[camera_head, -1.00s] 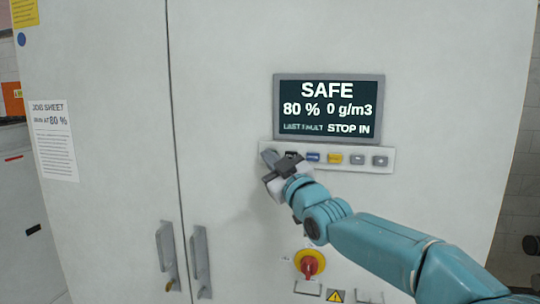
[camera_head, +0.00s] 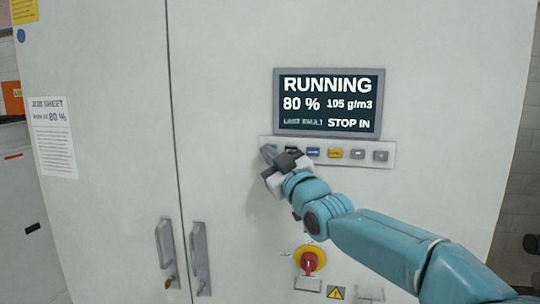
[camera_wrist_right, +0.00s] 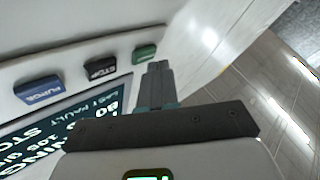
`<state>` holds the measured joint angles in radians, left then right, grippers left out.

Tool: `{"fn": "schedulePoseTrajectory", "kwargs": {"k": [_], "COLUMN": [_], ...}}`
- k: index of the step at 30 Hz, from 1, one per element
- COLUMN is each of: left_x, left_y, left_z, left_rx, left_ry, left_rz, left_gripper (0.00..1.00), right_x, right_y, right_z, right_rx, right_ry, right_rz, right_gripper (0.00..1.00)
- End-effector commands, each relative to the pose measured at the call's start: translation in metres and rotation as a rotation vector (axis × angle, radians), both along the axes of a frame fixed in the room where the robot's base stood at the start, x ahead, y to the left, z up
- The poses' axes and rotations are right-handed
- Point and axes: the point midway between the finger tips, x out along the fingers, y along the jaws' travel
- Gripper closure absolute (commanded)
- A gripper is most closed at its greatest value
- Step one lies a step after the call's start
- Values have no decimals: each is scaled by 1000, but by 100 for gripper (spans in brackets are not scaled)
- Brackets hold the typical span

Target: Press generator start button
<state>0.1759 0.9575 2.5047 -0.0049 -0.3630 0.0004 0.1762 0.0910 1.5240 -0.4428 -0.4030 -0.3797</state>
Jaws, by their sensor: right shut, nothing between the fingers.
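The green button (camera_wrist_right: 144,53), whose label I cannot read, sits at the end of the button row in the right wrist view. My right gripper (camera_wrist_right: 158,70) is shut and empty, with its fingertips right beside this button. I cannot tell whether they touch it. In the head view my right gripper (camera_head: 268,153) is at the left end of the button strip (camera_head: 387,148) and hides the green button. The display (camera_head: 328,103) above reads RUNNING, 80 % and 105 g/m3. My left gripper is not in view.
A black STOP button (camera_wrist_right: 100,69) and a blue PURGE button (camera_wrist_right: 39,91) sit along the same strip. A red and yellow rotary switch (camera_head: 310,261) is below my right arm. Two door handles (camera_head: 200,258) and a job sheet (camera_head: 52,140) are to the left.

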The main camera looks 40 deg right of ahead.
Motion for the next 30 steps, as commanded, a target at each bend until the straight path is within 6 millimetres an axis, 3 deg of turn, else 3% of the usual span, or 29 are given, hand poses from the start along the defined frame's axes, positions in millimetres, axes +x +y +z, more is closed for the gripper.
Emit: {"fn": "schedulePoseTrajectory", "kwargs": {"k": [14,22,30], "left_x": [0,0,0], "left_y": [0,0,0], "left_z": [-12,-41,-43], "left_rx": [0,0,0], "left_ry": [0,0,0], "left_rz": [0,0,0], "left_gripper": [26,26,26], "right_x": [-5,-22,-35], "right_y": [6,25,41], "right_z": [-1,-4,0], "right_rx": [0,0,0], "right_ry": [-2,-3,-2], "right_rz": [0,4,1], "right_gripper": [100,100,100]}}
